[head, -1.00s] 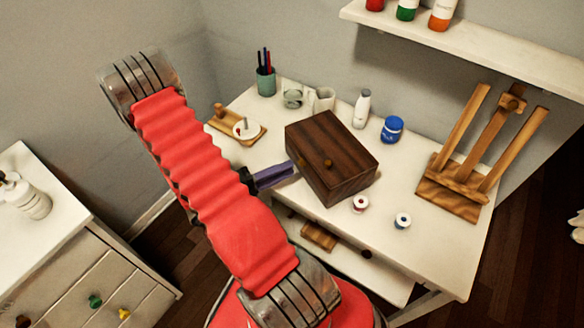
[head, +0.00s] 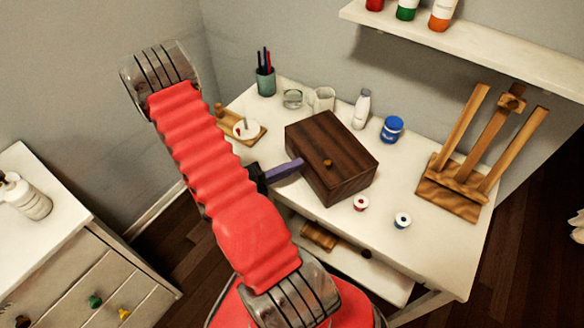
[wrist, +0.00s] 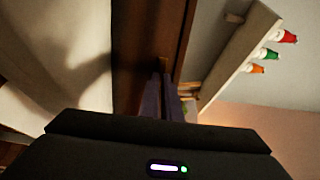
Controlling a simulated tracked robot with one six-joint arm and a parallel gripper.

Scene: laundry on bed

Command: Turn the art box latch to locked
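The art box (head: 345,150) is a dark brown wooden box on the white desk. A small brass knob (head: 327,162) shows on its front face. My gripper (head: 301,163) reaches in from the left, its purple fingers at the left part of that face. The fingertips cover the spot where a second brass piece sat. In the wrist view, the two fingers (wrist: 162,78) run close together with a narrow gap, and a small brass piece (wrist: 163,64) shows at their tips. I cannot tell whether they grip it. The latch's setting cannot be read.
The white desk (head: 440,255) holds paint spools, a blue jar (head: 392,129), a white bottle (head: 361,109), a pen cup (head: 265,78) and a wooden easel (head: 465,165). A wall shelf (head: 470,38) hangs above. A white dresser (head: 70,225) stands at left.

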